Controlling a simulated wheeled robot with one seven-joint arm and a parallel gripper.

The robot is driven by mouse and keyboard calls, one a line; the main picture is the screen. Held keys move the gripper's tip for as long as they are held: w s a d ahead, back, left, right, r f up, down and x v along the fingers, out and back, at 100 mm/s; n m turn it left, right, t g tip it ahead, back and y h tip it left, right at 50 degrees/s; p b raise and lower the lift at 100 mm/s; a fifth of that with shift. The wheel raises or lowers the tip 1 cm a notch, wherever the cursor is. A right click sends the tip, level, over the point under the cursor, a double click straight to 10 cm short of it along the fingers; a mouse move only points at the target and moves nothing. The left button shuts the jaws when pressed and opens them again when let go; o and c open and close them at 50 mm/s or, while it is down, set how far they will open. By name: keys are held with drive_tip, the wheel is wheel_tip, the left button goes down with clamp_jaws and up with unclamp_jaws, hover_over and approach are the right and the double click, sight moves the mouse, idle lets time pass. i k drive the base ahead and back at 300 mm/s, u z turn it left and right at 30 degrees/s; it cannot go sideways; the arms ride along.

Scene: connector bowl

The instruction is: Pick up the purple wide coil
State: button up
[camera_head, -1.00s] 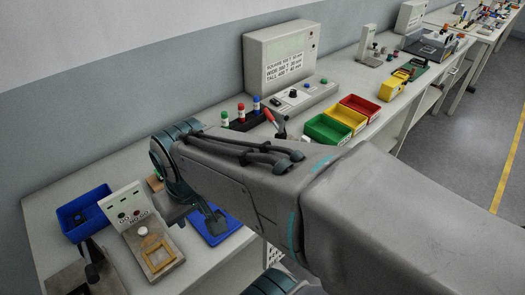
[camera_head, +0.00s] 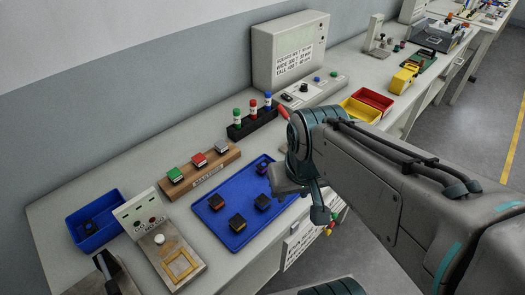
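I cannot pick out a purple wide coil in the head view. Several small dark blocks lie on a blue tray (camera_head: 222,232): one at the left (camera_head: 216,202), one at the front (camera_head: 237,223), one near the middle (camera_head: 262,202) and one at the back right (camera_head: 263,168). Their colours are too dark to tell apart, though some show orange or yellow edges. My gripper (camera_head: 303,204) is over the right end of the tray, and my arm hides part of that end. Its fingers are too unclear to tell whether they are open.
A wooden rack (camera_head: 199,172) holds green, red and grey pieces. Behind it, a black rack (camera_head: 252,125) holds capped cylinders. A blue bin (camera_head: 95,238) with a dark piece and a test fixture (camera_head: 166,259) stand left. Yellow (camera_head: 360,112) and red bins (camera_head: 373,100) stand right.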

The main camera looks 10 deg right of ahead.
sight(261, 168)
drive_tip(key=k, duration=0.5)
drive_tip(key=z, duration=0.95)
drive_tip(key=i, duration=0.75)
drive_tip(key=u, duration=1.95)
